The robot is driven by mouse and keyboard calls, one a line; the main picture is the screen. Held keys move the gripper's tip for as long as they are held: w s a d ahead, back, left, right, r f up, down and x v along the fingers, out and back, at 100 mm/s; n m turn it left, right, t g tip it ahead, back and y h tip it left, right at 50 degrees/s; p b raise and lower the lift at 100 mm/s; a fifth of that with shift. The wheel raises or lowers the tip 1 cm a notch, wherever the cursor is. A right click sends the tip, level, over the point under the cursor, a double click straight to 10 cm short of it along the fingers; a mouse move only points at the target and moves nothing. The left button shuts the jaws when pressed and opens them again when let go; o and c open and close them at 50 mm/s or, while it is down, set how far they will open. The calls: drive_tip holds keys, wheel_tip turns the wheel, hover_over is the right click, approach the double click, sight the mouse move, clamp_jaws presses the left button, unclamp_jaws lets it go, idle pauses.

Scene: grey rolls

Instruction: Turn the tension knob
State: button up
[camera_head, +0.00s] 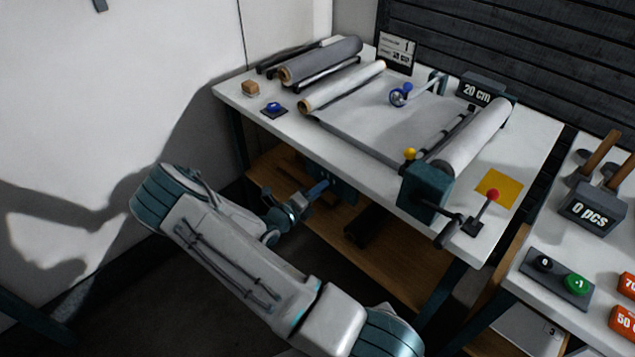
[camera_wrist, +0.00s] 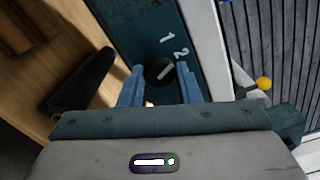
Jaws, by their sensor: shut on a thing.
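The tension knob (camera_wrist: 160,72) is black and round, with a white pointer line. It sits on a teal panel (camera_wrist: 130,20) marked with white numerals; a 1 and a 2 show above the knob in the wrist view. My gripper (camera_wrist: 160,80) has its two blue fingers on either side of the knob and is shut on it. The pointer slants up to the right, towards the 2. In the head view my gripper (camera_head: 320,188) reaches the panel below the table's front edge, and I cannot make out the knob there.
The white table (camera_head: 280,125) carries grey rolls (camera_head: 325,60), a large roller (camera_head: 478,135) and a black-handled crank (camera_head: 450,230). A red-tipped lever (camera_head: 492,197) stands near the front right. A wooden shelf (camera_head: 400,265) lies below. A dark roll (camera_wrist: 82,78) is left of my fingers.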

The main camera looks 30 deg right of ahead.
drive_tip(key=shift+n+p, duration=1.2)
drive_tip(key=shift+n, duration=0.7)
drive_tip(key=o, duration=1)
drive_tip(key=shift+c, duration=0.2)
drive_tip(key=b+v, duration=0.1)
drive_tip(key=v, duration=1.3)
